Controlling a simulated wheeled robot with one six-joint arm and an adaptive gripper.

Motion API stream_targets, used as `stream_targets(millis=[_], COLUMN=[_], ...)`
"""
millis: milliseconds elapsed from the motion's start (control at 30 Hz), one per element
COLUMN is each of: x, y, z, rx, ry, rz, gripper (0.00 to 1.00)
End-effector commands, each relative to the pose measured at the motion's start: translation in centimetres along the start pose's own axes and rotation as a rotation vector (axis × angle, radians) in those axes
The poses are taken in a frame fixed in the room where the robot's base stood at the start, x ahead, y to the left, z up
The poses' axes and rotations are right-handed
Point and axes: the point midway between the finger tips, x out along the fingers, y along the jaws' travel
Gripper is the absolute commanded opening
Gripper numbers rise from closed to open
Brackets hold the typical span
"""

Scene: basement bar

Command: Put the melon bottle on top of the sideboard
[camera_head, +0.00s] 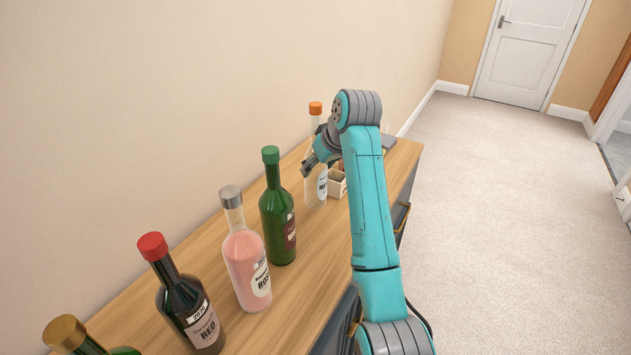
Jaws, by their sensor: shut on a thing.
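A clear bottle with an orange cap (316,108) is at the far end of the row, near the wall. The bottle is upright. Its base is at or just above the wooden top of the sideboard (312,255); I cannot tell if it touches.
A green bottle (277,210), a pink rosé bottle (246,262), a dark red-capped bottle (190,300) and a gold-capped bottle (68,334) stand along the sideboard. A small light box (337,183) is beside the held bottle. The wall is behind; carpeted floor (500,200) is clear at right.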

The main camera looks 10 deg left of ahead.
Motion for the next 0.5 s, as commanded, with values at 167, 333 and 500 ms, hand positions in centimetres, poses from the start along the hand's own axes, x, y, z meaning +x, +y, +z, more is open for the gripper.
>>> stream_targets(millis=[167,333,500], x=[1.1,3.0,3.4], y=[0.0,0.0,0.0], z=[0.7,1.9,2.1], rx=[0.000,0.000,0.000], ry=[0.002,0.001,0.004], rz=[0.001,0.000,0.002], gripper=[0.11,0.11,0.11])
